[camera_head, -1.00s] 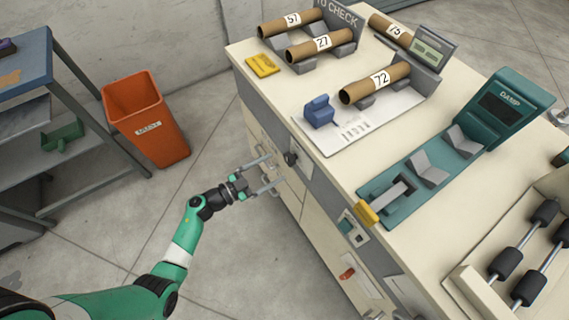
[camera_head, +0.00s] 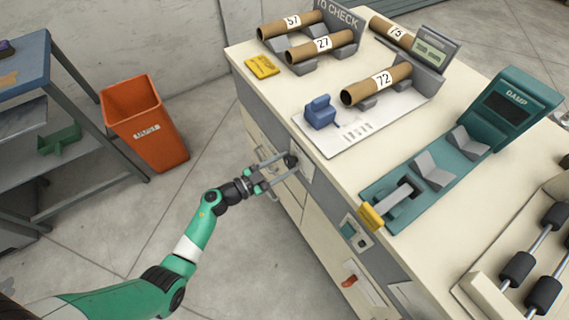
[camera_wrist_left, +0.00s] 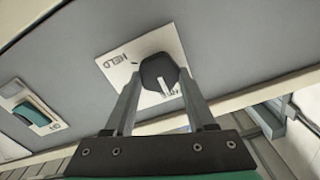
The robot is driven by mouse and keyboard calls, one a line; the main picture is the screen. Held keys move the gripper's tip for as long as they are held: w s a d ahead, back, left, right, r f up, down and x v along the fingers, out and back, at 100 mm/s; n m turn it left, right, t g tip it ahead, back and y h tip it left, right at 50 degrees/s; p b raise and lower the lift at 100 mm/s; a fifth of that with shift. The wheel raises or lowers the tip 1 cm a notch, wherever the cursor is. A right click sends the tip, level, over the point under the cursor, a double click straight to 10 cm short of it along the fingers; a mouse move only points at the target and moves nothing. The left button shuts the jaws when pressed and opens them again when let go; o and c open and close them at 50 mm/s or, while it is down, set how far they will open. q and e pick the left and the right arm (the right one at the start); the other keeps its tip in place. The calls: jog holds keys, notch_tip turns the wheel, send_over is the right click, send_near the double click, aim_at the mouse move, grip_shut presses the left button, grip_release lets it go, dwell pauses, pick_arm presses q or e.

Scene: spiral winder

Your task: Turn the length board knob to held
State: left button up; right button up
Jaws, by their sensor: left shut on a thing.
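The length board knob (camera_head: 291,161) is a dark knob on the front face of the cream bench. In the left wrist view the knob (camera_wrist_left: 158,70) sits on a white plate (camera_wrist_left: 118,68) marked HELD at its upper left. The knob's white pointer line points down in that view, toward a second label partly hidden by the knob, and away from HELD. My left gripper (camera_head: 280,168) reaches the knob from the left. Its two fingers, also in the wrist view (camera_wrist_left: 158,92), are shut on the knob, one on each side. My right gripper is not in view.
A teal switch (camera_wrist_left: 32,114) sits on the same panel in the wrist view. On the bench top are cardboard tubes, one marked 72 (camera_head: 376,84), a blue block (camera_head: 320,112) and a teal DAMP device (camera_head: 508,108). An orange bin (camera_head: 146,122) stands left, with clear floor before the bench.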

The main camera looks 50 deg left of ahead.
pick_arm(q)
grip_shut()
